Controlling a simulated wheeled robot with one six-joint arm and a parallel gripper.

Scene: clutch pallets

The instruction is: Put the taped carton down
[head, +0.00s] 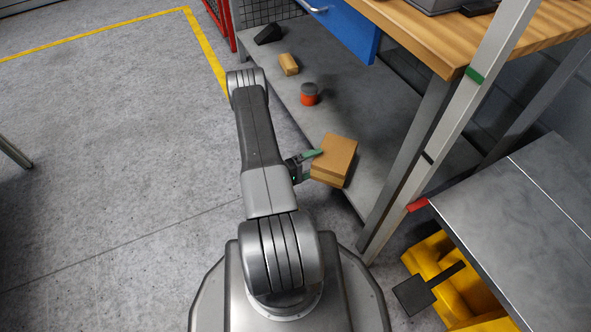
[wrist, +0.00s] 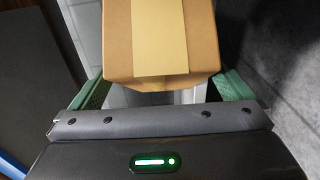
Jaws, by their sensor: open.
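The taped carton (head: 335,160) is a brown box at the front edge of the grey lower shelf of the workbench in the head view. In the wrist view the carton (wrist: 125,40) fills the top middle, with a paler tape strip down its face. My gripper (head: 313,164) is at the carton's left side in the head view. In the wrist view its green fingers (wrist: 166,92) stand apart, one on each side of the carton's lower edge, with gaps visible. The gripper is open. The carton's underside and its contact with the shelf are hidden.
The lower shelf (head: 345,118) also bears a red-and-grey jar (head: 309,94), a small tan block (head: 288,64) and a black wedge (head: 268,34). A bench leg (head: 408,165) stands right of the carton. A yellow bin (head: 440,262) is at the lower right. The floor at left is clear.

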